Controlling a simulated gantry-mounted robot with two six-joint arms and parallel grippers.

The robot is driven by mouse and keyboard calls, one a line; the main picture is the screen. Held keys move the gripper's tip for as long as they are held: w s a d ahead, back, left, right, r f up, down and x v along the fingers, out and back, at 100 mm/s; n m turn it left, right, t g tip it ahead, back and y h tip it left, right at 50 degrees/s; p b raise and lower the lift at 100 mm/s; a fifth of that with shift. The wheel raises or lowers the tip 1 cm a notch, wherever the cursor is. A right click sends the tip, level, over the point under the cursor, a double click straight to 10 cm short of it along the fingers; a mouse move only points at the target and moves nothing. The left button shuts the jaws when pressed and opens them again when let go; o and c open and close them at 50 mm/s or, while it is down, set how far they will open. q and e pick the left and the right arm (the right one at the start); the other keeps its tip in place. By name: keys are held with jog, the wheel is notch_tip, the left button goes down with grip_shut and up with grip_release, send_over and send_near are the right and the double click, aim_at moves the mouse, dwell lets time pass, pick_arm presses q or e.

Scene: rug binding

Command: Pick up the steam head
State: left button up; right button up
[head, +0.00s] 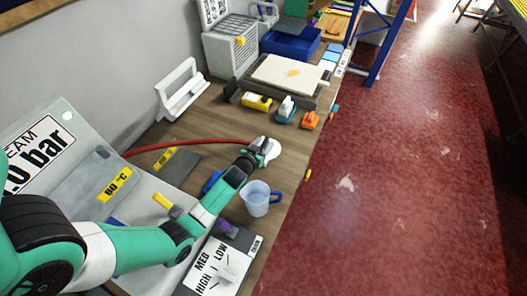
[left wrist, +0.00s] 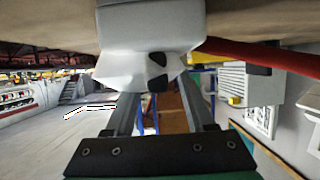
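The white steam head (head: 273,153) lies on the wooden workbench near its right edge, with a red hose running to it from the left. My left gripper (head: 262,147) is at the steam head and covers part of it. In the left wrist view, the white steam head (left wrist: 150,32) fills the top middle, with dark patches on its tapered lower part. The left fingers (left wrist: 160,90) stand apart, and their tips are hidden by the steam head. I cannot tell whether they touch it. My right gripper is in neither view.
A clear jug (head: 257,200) with a blue handle stands just in front of the gripper. A HIGH/MED/LOW dial panel (head: 205,268) is nearer. A pale mat on a dark tray (head: 272,95) and small coloured clamps (head: 286,108) lie behind. The bench's right edge is close.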

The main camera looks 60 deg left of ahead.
pick_arm(q)
grip_shut()
jog(key=shift+r, duration=0.1)
dwell(1.1)
